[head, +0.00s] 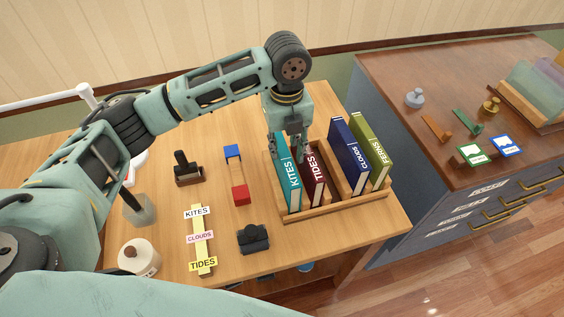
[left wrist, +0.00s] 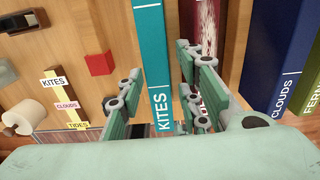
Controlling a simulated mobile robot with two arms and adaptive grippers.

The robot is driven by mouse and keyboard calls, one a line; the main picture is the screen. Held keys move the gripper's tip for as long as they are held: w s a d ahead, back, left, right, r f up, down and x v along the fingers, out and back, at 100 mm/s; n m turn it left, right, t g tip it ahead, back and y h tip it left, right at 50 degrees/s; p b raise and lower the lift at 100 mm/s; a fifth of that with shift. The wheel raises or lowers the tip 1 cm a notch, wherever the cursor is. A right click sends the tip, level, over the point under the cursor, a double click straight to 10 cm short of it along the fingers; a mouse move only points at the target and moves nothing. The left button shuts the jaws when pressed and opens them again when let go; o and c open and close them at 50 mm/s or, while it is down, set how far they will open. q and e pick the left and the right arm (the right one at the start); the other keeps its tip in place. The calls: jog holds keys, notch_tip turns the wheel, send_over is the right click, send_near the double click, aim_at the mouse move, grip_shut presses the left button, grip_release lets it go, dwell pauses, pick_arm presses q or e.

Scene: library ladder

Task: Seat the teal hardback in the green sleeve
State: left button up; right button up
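The teal hardback (head: 288,182), marked KITES, stands upright at the left end of a wooden book rack, and its teal spine (left wrist: 158,92) shows in the left wrist view. My left gripper (head: 291,143) is lowered over it, fingers on either side. In the left wrist view the left gripper (left wrist: 161,82) shows bare wood between its right finger and the book; the left finger is close to the book. A translucent green sleeve (head: 532,82) seems to stand in a holder on the cabinet at right; I cannot tell for sure that it is the task's sleeve. My right gripper is out of view.
A dark red TIDES book (head: 313,178) stands close to the teal one, with blue CLOUDS (head: 348,158) and olive FERNS (head: 371,150) farther right in the rack (head: 340,208). A stamp (head: 187,168) and labels (head: 201,238) lie left. A gap separates desk and cabinet (head: 400,75).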

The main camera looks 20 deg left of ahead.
pick_arm(q)
jog(key=f, duration=0.2)
jog(key=f+p, duration=0.1)
jog(key=f, duration=0.4)
jog(key=shift+s+f+p, duration=0.25)
jog(key=shift+s+p, duration=0.1)
jog(key=shift+s, duration=0.05)
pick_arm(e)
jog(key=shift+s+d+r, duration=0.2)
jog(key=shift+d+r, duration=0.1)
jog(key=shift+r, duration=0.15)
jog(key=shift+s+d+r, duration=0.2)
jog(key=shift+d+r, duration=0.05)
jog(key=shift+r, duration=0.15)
pick_arm(q)
jog(key=shift+c, duration=0.4)
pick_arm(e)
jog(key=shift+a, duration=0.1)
pick_arm(q)
jog(key=c, duration=0.4)
grip_shut()
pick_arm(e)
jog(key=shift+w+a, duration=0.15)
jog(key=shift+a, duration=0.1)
pick_arm(q)
jog(key=shift+w, duration=0.1)
